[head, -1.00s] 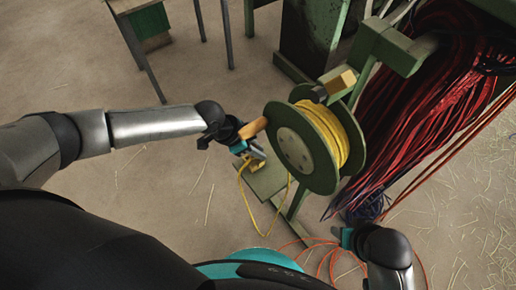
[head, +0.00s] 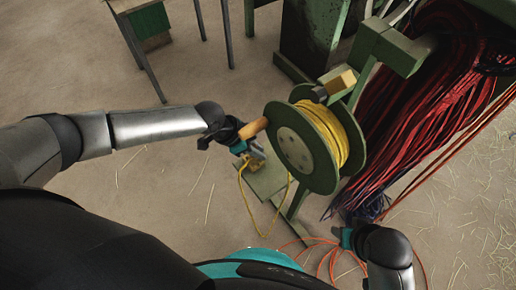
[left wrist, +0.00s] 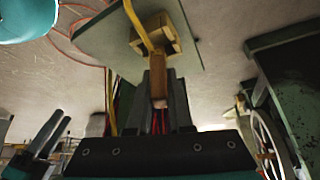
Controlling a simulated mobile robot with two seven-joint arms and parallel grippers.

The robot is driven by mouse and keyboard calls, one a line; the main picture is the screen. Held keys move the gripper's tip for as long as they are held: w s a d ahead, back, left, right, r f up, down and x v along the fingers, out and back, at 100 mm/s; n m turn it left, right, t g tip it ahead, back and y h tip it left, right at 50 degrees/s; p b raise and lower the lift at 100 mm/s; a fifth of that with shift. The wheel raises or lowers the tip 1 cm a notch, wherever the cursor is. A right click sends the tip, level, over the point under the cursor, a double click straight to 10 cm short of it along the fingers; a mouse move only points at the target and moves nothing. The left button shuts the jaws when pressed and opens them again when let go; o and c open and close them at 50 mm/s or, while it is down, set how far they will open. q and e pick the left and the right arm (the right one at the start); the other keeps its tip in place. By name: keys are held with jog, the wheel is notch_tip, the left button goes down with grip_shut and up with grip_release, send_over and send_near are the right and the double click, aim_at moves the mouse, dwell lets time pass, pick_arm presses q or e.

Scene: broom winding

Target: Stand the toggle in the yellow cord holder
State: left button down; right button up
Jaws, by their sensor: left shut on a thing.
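My left gripper (head: 256,154) is beside the green reel, low over a green plate (head: 271,182). In the left wrist view its two dark fingers (left wrist: 160,92) are shut on a small brown wooden toggle (left wrist: 159,88). The yellow cord holder (left wrist: 153,36), a block on the green plate, shows just beyond the toggle. I cannot tell whether toggle and holder touch. Yellow cord (left wrist: 137,20) runs across the holder; in the head view the cord (head: 247,207) hangs in a loop below the plate. My right gripper (head: 345,238) is at the lower right, its fingers largely hidden.
The green reel (head: 295,150) wound with yellow cord stands right of my left gripper, its wooden handle (head: 254,128) sticking out close above. Red cables (head: 420,110) hang at the right. Orange cord (head: 322,255) lies on the floor near my right gripper.

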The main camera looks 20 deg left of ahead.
pick_arm(q)
jog(key=shift+f+b, duration=0.55)
jog(key=shift+f, duration=0.15)
jog(key=c, duration=1.1)
grip_release()
jog(key=shift+s, duration=0.1)
jog(key=shift+p+v, duration=0.8)
jog(key=shift+p, duration=0.1)
jog(key=p+v, duration=0.8)
jog(key=v, duration=0.1)
jog(key=shift+r, duration=0.2)
jog(key=shift+a, duration=0.15)
